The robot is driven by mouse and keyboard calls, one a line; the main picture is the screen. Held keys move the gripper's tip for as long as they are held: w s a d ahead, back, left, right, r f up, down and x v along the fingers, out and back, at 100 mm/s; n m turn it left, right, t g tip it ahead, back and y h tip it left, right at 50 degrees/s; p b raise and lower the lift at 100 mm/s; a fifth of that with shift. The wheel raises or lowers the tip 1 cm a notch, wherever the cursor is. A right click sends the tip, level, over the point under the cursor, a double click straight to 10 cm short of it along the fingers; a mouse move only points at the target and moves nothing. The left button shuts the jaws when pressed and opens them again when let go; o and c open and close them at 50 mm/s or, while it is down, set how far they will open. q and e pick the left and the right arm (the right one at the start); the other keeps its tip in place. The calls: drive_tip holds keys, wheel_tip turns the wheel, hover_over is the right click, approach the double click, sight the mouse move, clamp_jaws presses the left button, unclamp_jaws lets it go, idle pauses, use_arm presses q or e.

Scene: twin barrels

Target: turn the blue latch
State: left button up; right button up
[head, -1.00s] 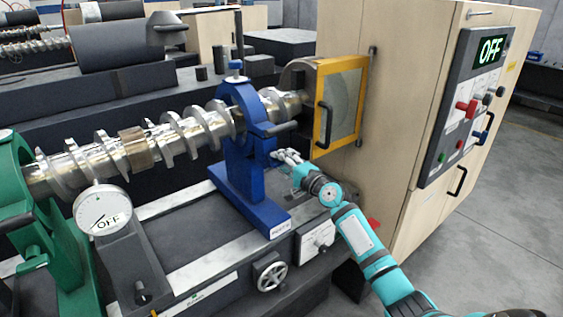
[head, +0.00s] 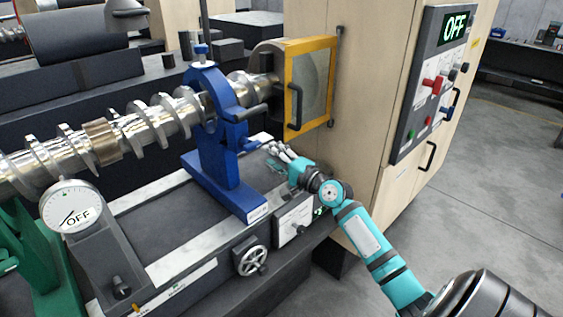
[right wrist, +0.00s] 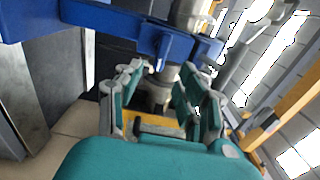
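The blue latch (head: 249,146) is a small lever on the right side of the blue ring stand (head: 222,160), which surrounds the metal screw shaft. In the right wrist view, a small blue tab (right wrist: 165,47), seemingly the latch, sticks out of the blue stand just beyond the fingertips. My right gripper (head: 277,151) is to the right of the latch and apart from it in the head view. In the right wrist view the gripper (right wrist: 163,78) is open, with an empty gap between its fingers. My left gripper is out of view.
A yellow-framed door (head: 308,90) with a dark handle stands behind my right gripper. The wooden cabinet (head: 375,90) carries a panel reading OFF. A handwheel (head: 250,260) and a dial gauge (head: 70,207) reading OFF are on the near side. Floor is clear at right.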

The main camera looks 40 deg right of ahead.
drive_tip(key=s, duration=0.3)
drive_tip(key=shift+s+d, duration=0.1)
drive_tip(key=shift+s, duration=0.25)
drive_tip(key=s+f+n+g+h, duration=0.25)
drive_tip(key=f+g, duration=0.25)
drive_tip(key=f, duration=1.9)
drive_tip(key=s+a+f+n+g+b, duration=0.1)
drive_tip(key=s+a+f+n+g, duration=0.1)
drive_tip(key=s+f, duration=0.35)
drive_tip(key=s+a+f+n+g, duration=0.1)
drive_tip(key=s+a+f, duration=0.15)
drive_tip(key=f, duration=0.65)
drive_tip(key=s+a+f+n+g+b, duration=0.1)
drive_tip(key=s+f+n+g, duration=0.1)
drive_tip(key=s+f, duration=0.4)
drive_tip(key=s+a+f+n+g, duration=0.2)
drive_tip(key=s+a+f+n, duration=0.2)
drive_tip(key=s+f, duration=0.3)
drive_tip(key=s+a+f+n+g+y, duration=0.1)
drive_tip(key=s+a+f+n, duration=0.3)
drive_tip(key=s, duration=1.1)
drive_tip(key=s+a+f+n+g, duration=0.4)
drive_tip(key=s+a+f, duration=0.3)
drive_tip(key=s+f, duration=0.3)
drive_tip(key=shift+s+a+f+b, duration=0.25)
drive_tip(key=shift+s+b, duration=0.15)
drive_tip(key=shift+s, duration=0.15)
